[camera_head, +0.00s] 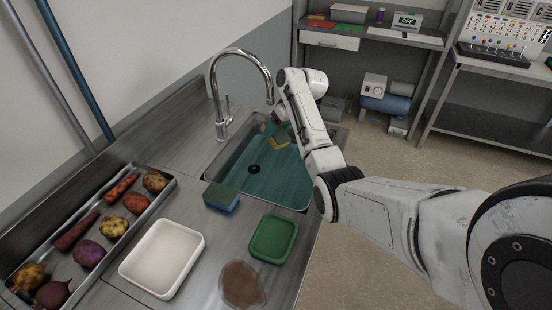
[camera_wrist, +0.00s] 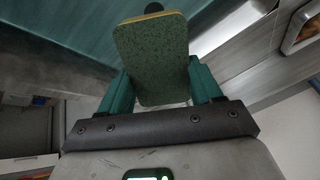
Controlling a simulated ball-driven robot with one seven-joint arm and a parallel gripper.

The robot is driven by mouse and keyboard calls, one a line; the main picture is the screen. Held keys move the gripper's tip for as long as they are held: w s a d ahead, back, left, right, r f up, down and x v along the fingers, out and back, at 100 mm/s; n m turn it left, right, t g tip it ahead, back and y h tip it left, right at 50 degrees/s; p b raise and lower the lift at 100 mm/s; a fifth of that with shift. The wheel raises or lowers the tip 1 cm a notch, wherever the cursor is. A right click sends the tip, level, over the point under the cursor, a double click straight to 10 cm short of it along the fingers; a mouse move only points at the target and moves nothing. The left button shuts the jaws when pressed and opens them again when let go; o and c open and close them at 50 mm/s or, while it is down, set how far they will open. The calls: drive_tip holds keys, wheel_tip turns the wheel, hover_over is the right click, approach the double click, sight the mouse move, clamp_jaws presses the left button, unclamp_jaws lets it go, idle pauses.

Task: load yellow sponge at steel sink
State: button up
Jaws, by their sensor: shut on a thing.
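The yellow sponge (camera_head: 279,142) with a green scouring face is held over the steel sink (camera_head: 222,158). In the wrist view the sponge (camera_wrist: 152,58) shows its speckled green face and a thin yellow edge. My gripper (camera_wrist: 163,85) is shut on it, with a teal finger on each side. In the head view my gripper (camera_head: 273,128) is at the far part of the basin, partly hidden by my arm. The sink has a teal-looking bottom and a dark drain (camera_head: 254,169). I cannot tell whether the sponge touches the bottom.
A blue sponge with a green top (camera_head: 221,198) lies by the sink's near edge. A green tray (camera_head: 273,238), a white tray (camera_head: 163,257), a brown patch (camera_head: 242,285) and a vegetable tray (camera_head: 168,181) occupy the counter. A tall faucet (camera_head: 221,124) stands at the sink's left.

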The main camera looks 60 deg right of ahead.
sight(278, 130)
drive_tip(key=shift+r, duration=0.1)
drive_tip(key=shift+r+p, duration=1.3)
drive_tip(key=shift+r, duration=0.65)
drive_tip(key=shift+s, duration=0.1)
